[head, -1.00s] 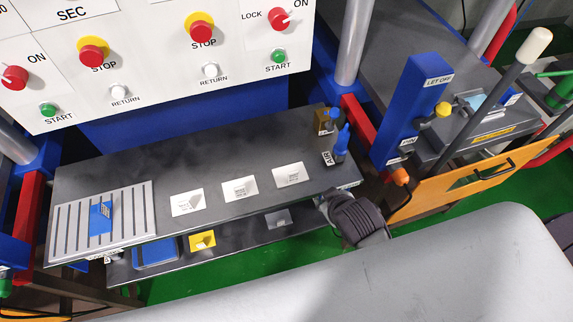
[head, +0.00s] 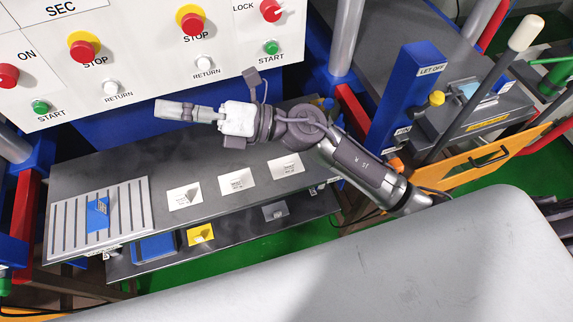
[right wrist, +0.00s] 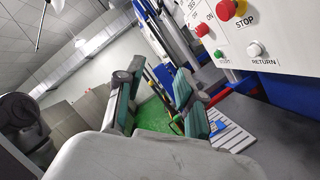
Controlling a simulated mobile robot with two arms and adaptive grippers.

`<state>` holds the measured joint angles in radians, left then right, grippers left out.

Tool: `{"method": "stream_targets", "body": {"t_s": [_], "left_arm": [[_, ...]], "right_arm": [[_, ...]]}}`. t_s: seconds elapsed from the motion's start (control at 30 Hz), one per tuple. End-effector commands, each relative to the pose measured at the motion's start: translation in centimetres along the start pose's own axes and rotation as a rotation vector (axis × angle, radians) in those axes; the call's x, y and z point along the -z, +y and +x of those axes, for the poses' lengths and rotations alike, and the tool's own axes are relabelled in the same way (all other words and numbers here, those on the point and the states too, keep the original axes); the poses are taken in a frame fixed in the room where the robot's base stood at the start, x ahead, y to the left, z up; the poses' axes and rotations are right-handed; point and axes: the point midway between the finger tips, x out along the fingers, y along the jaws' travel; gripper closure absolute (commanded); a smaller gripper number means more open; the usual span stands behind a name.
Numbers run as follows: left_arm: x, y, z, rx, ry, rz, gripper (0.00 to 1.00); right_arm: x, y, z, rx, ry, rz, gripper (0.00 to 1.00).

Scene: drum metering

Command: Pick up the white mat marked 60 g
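Three white mats lie in a row on the dark bench: a left one (head: 178,203), a middle one (head: 231,187) and a right one (head: 280,170). Each bears small print that is too small to read, so I cannot tell which is marked 60 g. My right gripper (head: 165,110) is above the back of the bench, pointing left, clear of the mats. In the right wrist view its green-padded fingers (right wrist: 158,100) are apart with nothing between them. My left gripper is out of view.
A slotted pale plate (head: 130,215) with a blue piece (head: 97,214) is at the bench's left end. A lower shelf holds a yellow piece (head: 200,234) and a blue tray (head: 153,247). The button panel (head: 150,60) rises behind; a blue post (head: 408,100) stands right.

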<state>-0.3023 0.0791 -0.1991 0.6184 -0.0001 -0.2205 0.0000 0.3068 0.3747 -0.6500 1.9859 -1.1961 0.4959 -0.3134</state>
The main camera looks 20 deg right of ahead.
Motion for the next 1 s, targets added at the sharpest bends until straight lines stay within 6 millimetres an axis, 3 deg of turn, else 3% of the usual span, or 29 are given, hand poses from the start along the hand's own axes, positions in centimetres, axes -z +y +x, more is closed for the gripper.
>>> {"method": "stream_targets", "body": {"t_s": [0.07, 0.13, 0.23, 0.3, 0.4, 0.5, 0.6, 0.7, 1.0], "left_arm": [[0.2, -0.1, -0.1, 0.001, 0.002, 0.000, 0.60], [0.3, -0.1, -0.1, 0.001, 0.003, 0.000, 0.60], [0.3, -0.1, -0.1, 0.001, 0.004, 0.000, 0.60], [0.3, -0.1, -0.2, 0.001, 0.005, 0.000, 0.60], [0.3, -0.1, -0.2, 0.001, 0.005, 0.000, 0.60], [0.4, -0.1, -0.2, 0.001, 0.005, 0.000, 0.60], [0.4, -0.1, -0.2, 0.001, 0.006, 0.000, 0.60], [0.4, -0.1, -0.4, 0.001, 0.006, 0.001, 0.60], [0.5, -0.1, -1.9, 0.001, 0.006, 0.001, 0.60]], "right_arm": [[3.8, -0.5, 0.3, 0.013, 0.286, -0.214, 0.62], [6.8, -2.4, -1.1, 0.048, 0.547, -0.385, 0.62], [8.9, -6.2, -5.2, 0.138, 0.921, -0.597, 0.62], [8.5, -8.9, -8.9, 0.226, 1.167, -0.708, 0.62], [6.2, -11.7, -14.3, 0.369, 1.463, -0.805, 0.62], [3.3, -12.8, -18.4, 0.496, 1.670, -0.842, 0.62], [1.3, -13.1, -20.9, 0.581, 1.789, -0.847, 0.62], [0.7, -13.4, -22.0, 0.614, 1.838, -0.843, 0.62], [3.9, -17.4, -23.5, 0.612, 1.842, -0.838, 0.62]]}}
